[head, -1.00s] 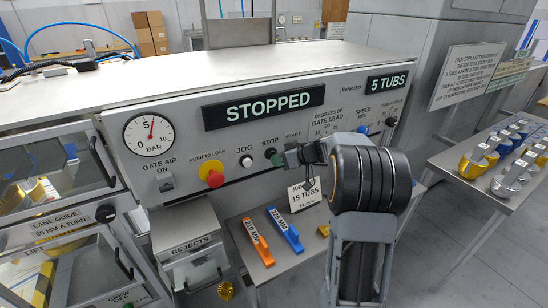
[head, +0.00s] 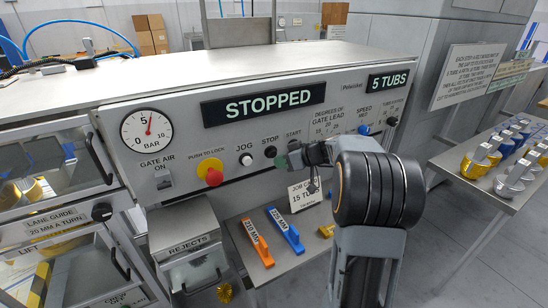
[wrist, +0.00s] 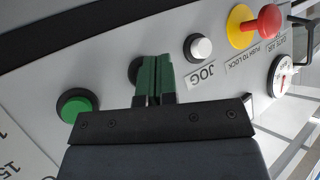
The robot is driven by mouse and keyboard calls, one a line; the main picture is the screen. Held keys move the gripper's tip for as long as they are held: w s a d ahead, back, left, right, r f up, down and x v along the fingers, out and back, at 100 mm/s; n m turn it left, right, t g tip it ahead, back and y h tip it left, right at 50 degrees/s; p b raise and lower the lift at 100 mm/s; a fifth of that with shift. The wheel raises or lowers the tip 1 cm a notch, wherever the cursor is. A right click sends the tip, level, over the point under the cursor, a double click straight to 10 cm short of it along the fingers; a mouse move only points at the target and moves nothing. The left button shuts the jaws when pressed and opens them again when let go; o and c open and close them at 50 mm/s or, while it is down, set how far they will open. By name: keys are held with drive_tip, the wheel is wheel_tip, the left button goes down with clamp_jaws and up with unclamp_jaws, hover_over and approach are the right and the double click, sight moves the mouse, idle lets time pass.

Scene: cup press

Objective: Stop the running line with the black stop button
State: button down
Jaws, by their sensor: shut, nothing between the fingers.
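The black stop button (head: 270,152) is on the sloped front panel, under the label STOP. In the wrist view the black button (wrist: 134,69) shows beside the green fingertips, partly hidden by them. My gripper (head: 283,161) is shut and empty, its green fingers (wrist: 155,78) together in front of the panel by the stop button. A small gap to the button shows in the head view; contact is hard to judge. The panel display (head: 264,105) reads STOPPED, and the counter (head: 388,80) reads 5 TUBS.
The green start button (wrist: 77,106) and white jog button (wrist: 199,47) flank the stop button. The red push-to-lock knob (head: 214,177) sticks out farther left. Orange (head: 258,243) and blue (head: 285,230) handled pieces lie on the shelf below. A table of tubs stands at right.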

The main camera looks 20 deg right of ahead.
drive_tip(key=shift+s, duration=0.15)
drive_tip(key=shift+s+d+b, duration=0.15)
drive_tip(key=shift+s+b, duration=0.8)
drive_tip(key=shift+s, duration=0.25)
drive_tip(key=shift+s+d+b, duration=0.15)
drive_tip(key=shift+s+b, duration=0.8)
drive_tip(key=shift+s, duration=0.2)
